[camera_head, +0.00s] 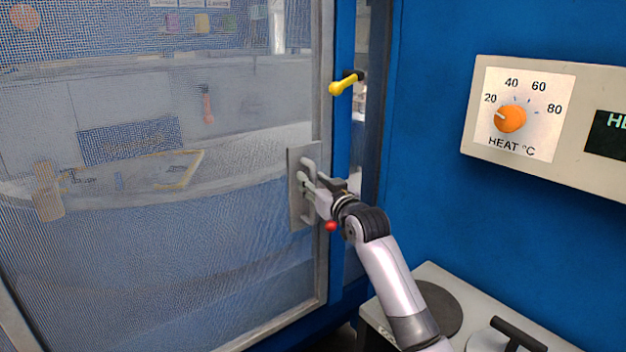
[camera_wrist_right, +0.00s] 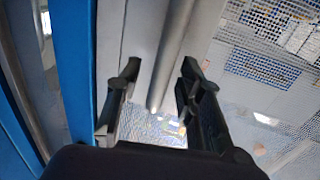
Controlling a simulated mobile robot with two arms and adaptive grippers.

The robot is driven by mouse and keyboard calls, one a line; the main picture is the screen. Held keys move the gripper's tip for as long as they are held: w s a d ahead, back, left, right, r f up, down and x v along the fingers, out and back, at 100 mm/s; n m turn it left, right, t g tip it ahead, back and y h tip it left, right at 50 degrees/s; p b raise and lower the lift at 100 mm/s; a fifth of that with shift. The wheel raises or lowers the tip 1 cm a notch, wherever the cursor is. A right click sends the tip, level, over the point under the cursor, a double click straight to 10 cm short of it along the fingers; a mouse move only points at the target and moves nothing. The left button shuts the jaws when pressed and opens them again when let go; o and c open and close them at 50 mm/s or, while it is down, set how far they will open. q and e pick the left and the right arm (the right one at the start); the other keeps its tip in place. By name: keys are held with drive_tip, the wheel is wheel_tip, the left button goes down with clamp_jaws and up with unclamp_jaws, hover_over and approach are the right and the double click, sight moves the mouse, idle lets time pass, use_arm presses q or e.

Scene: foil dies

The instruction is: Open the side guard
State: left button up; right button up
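The side guard (camera_head: 150,240) is a large mesh panel in a grey metal frame, filling the left of the head view. Its pull handle sits on a grey plate (camera_head: 298,215) near the guard's right edge. My right gripper (camera_head: 312,184) is at this handle. In the right wrist view, the grey handle bar (camera_wrist_right: 172,55) runs between the two black fingers of my right gripper (camera_wrist_right: 160,82), which stand apart with gaps beside the bar. A yellow lever (camera_head: 344,84) sits on the blue post right of the guard's edge, pointing left and slightly down. My left gripper is out of view.
A blue wall (camera_head: 430,170) stands to the right, with a beige heat panel (camera_head: 570,150) bearing an orange knob (camera_head: 510,118). Below it is a light bench top (camera_head: 450,280) with a dark round plate and a black-handled lid. Equipment shows dimly behind the mesh.

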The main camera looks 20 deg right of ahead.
drive_tip(key=shift+w+a, duration=0.1)
drive_tip(key=shift+w, duration=0.25)
clamp_jaws()
idle(0.3)
idle(0.4)
